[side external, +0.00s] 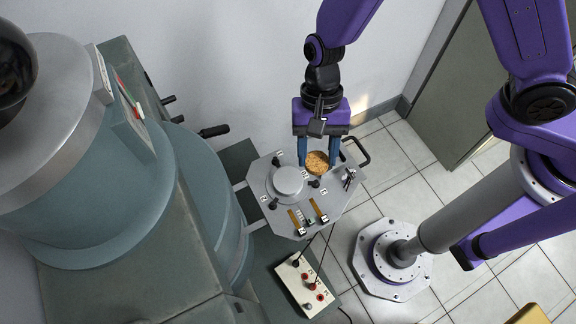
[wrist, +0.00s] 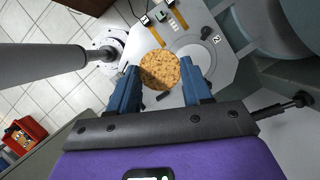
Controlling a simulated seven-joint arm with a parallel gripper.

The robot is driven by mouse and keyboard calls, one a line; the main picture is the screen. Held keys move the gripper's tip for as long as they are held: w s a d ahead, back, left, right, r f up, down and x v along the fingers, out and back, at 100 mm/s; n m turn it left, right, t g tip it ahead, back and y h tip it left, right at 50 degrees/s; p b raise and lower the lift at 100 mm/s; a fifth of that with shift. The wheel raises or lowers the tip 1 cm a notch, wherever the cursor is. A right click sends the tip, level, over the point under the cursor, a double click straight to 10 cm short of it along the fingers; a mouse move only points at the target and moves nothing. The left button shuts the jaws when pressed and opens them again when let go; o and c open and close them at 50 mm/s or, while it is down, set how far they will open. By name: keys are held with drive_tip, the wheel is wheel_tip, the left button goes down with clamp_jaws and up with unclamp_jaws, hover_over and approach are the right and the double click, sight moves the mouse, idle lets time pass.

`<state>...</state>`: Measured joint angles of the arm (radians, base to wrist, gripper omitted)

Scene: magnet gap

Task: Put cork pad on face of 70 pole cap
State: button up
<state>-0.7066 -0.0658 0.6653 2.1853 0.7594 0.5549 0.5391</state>
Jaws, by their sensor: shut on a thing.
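The cork pad (side external: 317,162) is a round, speckled tan disc. My gripper (side external: 318,158) is shut on it, with a blue finger at each side. In the wrist view the cork pad (wrist: 160,70) sits between the two fingertips, its flat face toward the camera. A round raised grey disc (side external: 287,181), which looks like a pole cap, lies on the grey plate (side external: 330,200), to the left of and a little below the cork in the side view. The small labels around it are too small to read, so I cannot tell which marks 70. The cork's height above the plate is unclear.
Black knobs, two brown strips (side external: 318,209) and small metal parts (side external: 348,178) are on the plate. A black handle (side external: 356,150) sticks out at its right. A white box with red knobs (side external: 305,284) stands below. The large blue-grey machine (side external: 200,190) stands left.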

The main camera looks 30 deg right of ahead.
hover_over(288, 182)
drive_tip(key=w+d, duration=0.1)
wheel_tip(288, 182, down, 6)
drive_tip(key=shift+w+r, duration=0.1)
drive_tip(key=shift+w+a+f, duration=0.1)
drive_tip(key=shift+a+f, duration=0.05)
drive_tip(key=shift+f, duration=1.6)
drive_tip(key=shift+f, duration=0.15)
drive_tip(key=o, duration=1)
drive_tip(key=v, duration=1.2)
drive_tip(key=shift+r, duration=0.2)
